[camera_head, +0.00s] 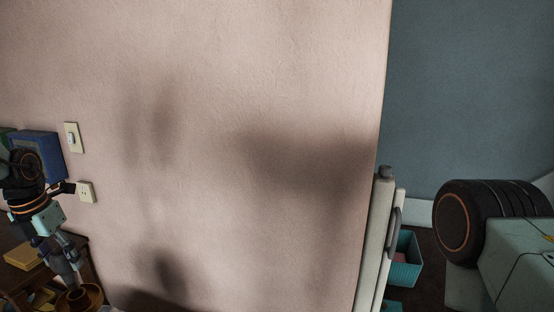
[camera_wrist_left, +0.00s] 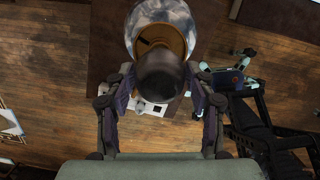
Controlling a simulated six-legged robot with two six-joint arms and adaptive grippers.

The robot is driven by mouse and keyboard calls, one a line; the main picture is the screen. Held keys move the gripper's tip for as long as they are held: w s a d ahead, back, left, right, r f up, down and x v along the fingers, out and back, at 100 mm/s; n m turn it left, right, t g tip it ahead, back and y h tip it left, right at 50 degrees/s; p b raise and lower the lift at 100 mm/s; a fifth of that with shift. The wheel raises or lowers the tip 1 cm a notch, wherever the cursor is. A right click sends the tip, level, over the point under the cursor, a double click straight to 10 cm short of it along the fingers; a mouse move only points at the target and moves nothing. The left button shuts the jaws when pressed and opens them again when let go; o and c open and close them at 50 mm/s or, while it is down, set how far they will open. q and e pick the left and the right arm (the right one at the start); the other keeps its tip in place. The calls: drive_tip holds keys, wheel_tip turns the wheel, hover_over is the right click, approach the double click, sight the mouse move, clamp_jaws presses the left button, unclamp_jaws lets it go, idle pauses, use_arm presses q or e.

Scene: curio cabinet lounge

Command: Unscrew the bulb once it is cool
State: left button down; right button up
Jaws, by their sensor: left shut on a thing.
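My left gripper (camera_head: 68,272) is at the lower left of the head view, pointing down at a round copper-brown lamp part (camera_head: 85,298). In the left wrist view, the fingers of my left gripper (camera_wrist_left: 160,78) stand on both sides of a dark, rounded bulb (camera_wrist_left: 162,84) and are shut on it. Behind the bulb is the lamp's shiny, reflective shade (camera_wrist_left: 160,14) with a brown inner part. The bulb shows no glow. Its threaded end is hidden. My right gripper is in neither view.
A blue box (camera_head: 38,147) stands at the far left, with a yellow block (camera_head: 24,256) below it. The pale wall carries a switch (camera_head: 73,138) and an outlet (camera_head: 86,192). A teal basket (camera_head: 406,262) is on the floor to the right. Wooden floor (camera_wrist_left: 60,60) shows below.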

use_arm(q)
drive_tip(key=shift+r+p, duration=1.1)
drive_tip(key=shift+r, duration=0.4)
